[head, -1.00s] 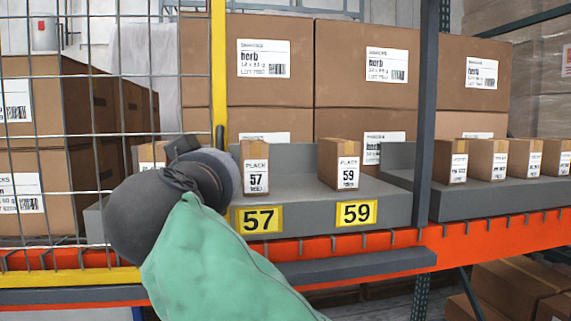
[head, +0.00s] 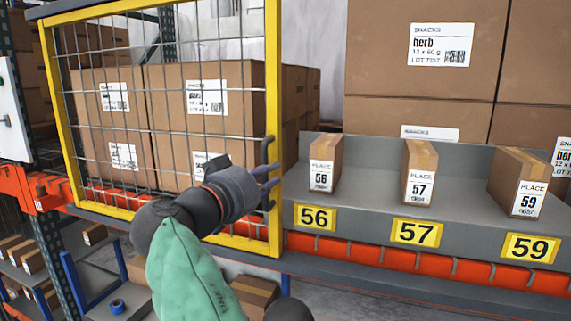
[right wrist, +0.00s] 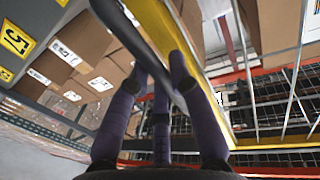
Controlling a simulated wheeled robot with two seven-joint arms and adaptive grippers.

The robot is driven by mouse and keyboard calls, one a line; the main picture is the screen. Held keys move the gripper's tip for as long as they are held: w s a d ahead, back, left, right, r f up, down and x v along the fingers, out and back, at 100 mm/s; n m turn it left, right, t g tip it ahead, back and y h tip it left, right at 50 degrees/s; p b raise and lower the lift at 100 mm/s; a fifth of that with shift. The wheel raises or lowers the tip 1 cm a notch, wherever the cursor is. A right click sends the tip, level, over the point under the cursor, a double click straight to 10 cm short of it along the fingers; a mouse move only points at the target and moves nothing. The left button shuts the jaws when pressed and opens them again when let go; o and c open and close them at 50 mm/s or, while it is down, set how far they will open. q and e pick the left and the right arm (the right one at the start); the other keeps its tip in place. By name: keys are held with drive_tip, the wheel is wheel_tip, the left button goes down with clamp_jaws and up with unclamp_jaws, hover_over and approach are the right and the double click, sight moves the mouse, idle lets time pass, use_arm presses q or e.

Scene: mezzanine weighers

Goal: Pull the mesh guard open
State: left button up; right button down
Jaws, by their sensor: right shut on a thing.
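The mesh guard (head: 273,90) is a yellow frame filled with grey wire mesh, standing at the left in the head view. Its dark curved handle (head: 265,172) sits on the right post. My right gripper (head: 268,184) is shut on this handle. In the right wrist view, the purple fingers of the right gripper (right wrist: 165,78) close around the dark handle bar (right wrist: 140,45), beside the yellow post. The guard's right edge stands just left of the box marked 56 (head: 320,165). My left gripper is not in view.
Boxes 57 (head: 418,172) and 59 (head: 517,183) stand on the grey shelf (head: 365,230), clear of the mesh. Large herb cartons (head: 420,75) are stacked behind. More cartons show through the mesh. A white panel (head: 12,120) stands at the far left.

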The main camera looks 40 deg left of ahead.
drive_tip(key=shift+s+a, duration=0.1)
drive_tip(key=shift+a, duration=0.2)
drive_tip(key=c, duration=1.1)
unclamp_jaws()
drive_tip(key=s+d, duration=0.1)
drive_tip(key=s, duration=0.6)
drive_tip(key=shift+s, duration=0.15)
